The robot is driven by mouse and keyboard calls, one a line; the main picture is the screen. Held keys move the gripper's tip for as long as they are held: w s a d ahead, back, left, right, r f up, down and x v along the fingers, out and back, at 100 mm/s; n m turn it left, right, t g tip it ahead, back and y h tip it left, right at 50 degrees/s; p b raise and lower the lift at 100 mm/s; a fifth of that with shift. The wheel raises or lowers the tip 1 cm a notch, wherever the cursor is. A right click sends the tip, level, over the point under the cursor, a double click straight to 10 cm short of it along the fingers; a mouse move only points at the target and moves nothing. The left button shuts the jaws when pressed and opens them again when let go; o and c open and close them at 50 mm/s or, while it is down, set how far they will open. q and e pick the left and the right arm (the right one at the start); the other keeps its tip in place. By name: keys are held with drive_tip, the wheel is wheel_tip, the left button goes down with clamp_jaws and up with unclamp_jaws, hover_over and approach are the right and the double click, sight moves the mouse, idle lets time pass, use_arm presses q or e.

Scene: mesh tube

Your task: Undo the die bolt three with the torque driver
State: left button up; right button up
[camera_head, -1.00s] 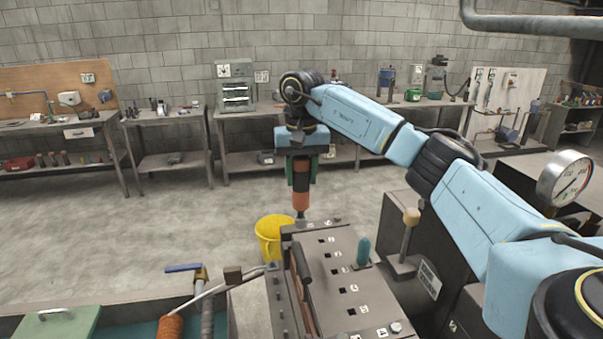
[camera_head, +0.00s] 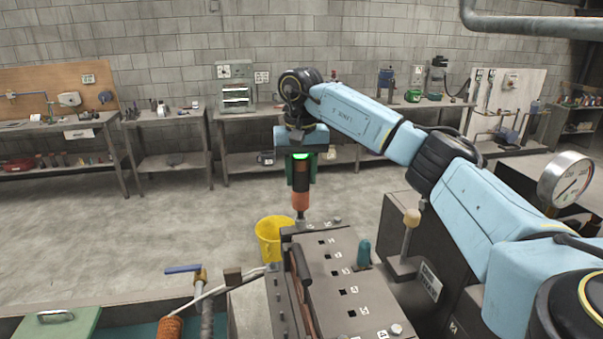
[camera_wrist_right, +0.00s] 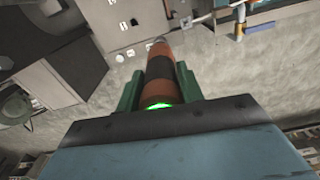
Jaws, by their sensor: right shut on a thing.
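My right gripper (camera_head: 301,180) is shut on the torque driver (camera_head: 301,201), an orange tool with a dark band. The driver hangs upright with its tip down at the far left corner of the grey die (camera_head: 338,268), and a green light glows at its top. In the right wrist view the driver (camera_wrist_right: 158,72) sits between the green fingers (camera_wrist_right: 158,88). The bolt under the tip is hidden, and I cannot tell whether the tip is seated on it. Other bolt heads show at the die's far edge and near right corner (camera_head: 396,330). My left gripper is out of view.
A yellow bucket (camera_head: 270,238) stands just left of the die's far end. A teal-handled tool (camera_head: 364,252) stands on the die's right side. A wooden-knobbed lever (camera_head: 411,218) and a pressure gauge (camera_head: 566,180) are to the right. Open floor lies behind and left.

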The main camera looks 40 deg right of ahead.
sight(301, 156)
drive_tip(key=shift+w+r, duration=0.1)
drive_tip(key=shift+r, duration=2.8)
drive_tip(key=shift+d, duration=0.1)
